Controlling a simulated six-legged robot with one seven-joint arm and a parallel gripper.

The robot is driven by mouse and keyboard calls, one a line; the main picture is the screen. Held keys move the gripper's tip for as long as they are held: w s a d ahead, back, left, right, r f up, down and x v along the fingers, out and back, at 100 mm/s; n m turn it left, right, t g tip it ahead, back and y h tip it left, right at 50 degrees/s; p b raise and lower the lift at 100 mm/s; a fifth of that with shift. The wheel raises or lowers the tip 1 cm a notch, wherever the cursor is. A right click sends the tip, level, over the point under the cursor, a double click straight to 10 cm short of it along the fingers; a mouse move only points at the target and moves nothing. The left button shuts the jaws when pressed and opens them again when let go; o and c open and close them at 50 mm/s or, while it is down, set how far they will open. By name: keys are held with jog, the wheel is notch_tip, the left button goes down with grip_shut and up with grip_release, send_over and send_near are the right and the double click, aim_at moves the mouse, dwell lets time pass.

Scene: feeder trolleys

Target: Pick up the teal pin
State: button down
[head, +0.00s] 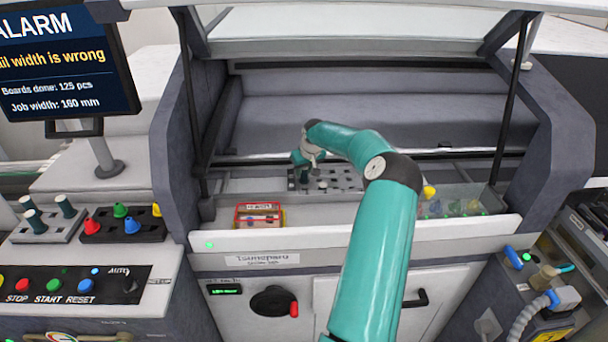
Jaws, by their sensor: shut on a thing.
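My gripper (301,170) is small in the head view, low over the left part of a dark plate with holes (347,183) inside the machine's open bay. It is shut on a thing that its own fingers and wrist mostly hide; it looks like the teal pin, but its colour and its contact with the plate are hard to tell.
A clear bin (455,200) with coloured pieces is to the right. The raised cover (350,40) and its struts frame the bay. A black tray (122,230) holds coloured cones at the left.

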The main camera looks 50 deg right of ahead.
jog(key=shift+r, duration=0.15)
jog(key=shift+r, duration=0.25)
notch_tip(320, 180, up, 2)
jog(key=shift+r, duration=0.1)
jog(key=s+a+r, duration=1)
dwell(0.5)
